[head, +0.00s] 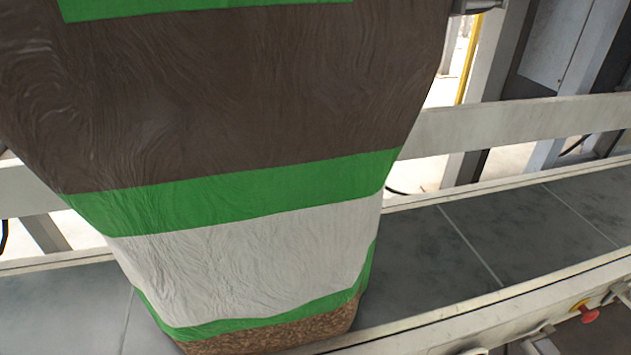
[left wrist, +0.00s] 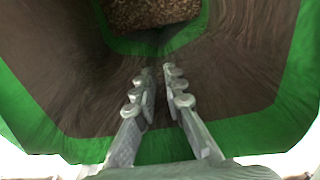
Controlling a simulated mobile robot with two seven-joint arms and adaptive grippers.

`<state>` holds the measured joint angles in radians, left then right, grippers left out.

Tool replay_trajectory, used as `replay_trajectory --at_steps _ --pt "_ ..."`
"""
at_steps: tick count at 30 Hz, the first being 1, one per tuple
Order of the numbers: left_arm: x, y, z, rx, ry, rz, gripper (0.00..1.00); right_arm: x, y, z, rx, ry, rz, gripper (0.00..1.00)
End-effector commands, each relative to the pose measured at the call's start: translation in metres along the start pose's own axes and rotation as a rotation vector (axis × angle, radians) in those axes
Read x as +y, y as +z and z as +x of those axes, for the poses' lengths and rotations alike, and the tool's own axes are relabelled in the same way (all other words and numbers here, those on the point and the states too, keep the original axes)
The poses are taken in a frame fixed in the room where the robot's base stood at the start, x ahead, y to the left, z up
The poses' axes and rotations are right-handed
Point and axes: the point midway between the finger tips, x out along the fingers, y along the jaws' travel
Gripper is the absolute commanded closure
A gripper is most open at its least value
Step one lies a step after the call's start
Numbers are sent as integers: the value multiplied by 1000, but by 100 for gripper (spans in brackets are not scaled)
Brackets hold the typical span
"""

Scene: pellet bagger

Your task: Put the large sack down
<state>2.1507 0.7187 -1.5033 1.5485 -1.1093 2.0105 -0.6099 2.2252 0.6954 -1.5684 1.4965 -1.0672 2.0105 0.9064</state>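The large sack (head: 240,110) fills the left and middle of the head view. It is brown with green bands, a white band (head: 250,250) and a pellet-patterned lower end. It hangs roughly upright over the conveyor (head: 490,240), and its lower end overlaps the near rail. I cannot tell whether it touches the belt. In the left wrist view my left gripper (left wrist: 160,80) has its fingers close together on a crease of the brown sack (left wrist: 80,80), with fabric between them. The sack's top is outside the head view. My right gripper is not in view.
The conveyor's grey belt is clear to the right of the sack. A pale guard rail (head: 520,120) runs behind it and a near rail (head: 470,315) along the front. A red button (head: 588,313) sits on the near side at right. Machine posts stand behind.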

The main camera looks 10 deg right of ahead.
Motion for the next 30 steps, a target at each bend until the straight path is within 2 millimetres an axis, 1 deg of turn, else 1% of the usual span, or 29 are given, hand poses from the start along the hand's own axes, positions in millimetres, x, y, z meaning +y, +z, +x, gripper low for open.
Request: replay_trajectory --at_steps 1,3,4,12,16,20,27,30 --pt "0 0 -2 0 0 0 81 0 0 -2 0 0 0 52" --pt "0 0 -1 0 0 0 72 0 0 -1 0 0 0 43" --pt "0 0 -1 0 0 0 71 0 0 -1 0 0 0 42" --pt "0 0 -2 0 0 0 71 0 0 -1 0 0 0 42" --pt "0 1 -11 2 3 0 71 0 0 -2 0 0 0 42" --pt "0 0 -33 1 6 -3 71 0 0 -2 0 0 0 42" --pt "0 1 -84 3 5 -4 71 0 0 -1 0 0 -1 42" --pt "0 1 -100 4 3 -3 71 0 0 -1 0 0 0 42"
